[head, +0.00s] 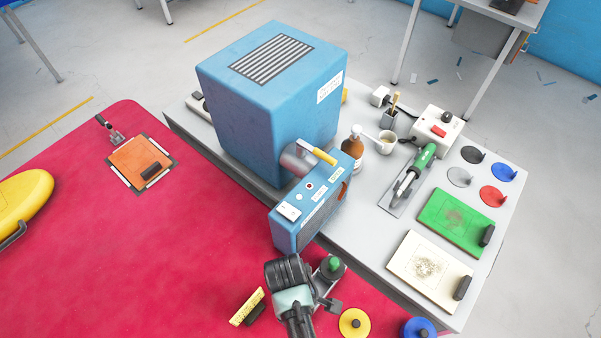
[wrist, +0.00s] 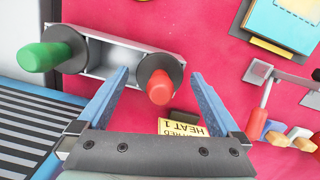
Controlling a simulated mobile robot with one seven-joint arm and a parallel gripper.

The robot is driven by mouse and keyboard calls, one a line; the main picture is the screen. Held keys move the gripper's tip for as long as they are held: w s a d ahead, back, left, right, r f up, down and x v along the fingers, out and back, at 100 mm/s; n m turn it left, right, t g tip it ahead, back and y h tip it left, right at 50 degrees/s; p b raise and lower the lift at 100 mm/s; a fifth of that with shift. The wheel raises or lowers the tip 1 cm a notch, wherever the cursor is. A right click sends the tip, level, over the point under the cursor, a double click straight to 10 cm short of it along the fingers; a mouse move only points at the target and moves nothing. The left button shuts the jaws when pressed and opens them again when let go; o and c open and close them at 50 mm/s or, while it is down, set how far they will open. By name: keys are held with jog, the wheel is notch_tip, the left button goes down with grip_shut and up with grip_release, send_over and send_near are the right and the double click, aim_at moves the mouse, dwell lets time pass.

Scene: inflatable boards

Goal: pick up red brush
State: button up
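In the wrist view, a red knob handle (wrist: 160,88) stands on a dark round disc at the right end of a grey metal tray (wrist: 115,58). I take this as the red brush; no bristles show. A green handle (wrist: 45,57) on a similar disc is at the tray's left end. My gripper (wrist: 160,75) is open, with one blue finger on each side of the red handle in the picture. I cannot tell whether either finger touches it. In the head view my gripper (head: 300,300) hides the red handle; the green handle (head: 332,265) shows beside it.
A blue control box (head: 312,200) stands just behind my gripper. A red-handled tool (wrist: 263,108) lies at the right.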

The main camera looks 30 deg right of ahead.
jog(key=c, duration=1.4)
jog(key=shift+o, duration=0.2)
notch_tip(320, 180, up, 10)
jog(key=shift+r+b, duration=0.1)
jog(key=shift+b, duration=0.2)
jog(key=o, duration=0.8)
jog(key=c, duration=0.5)
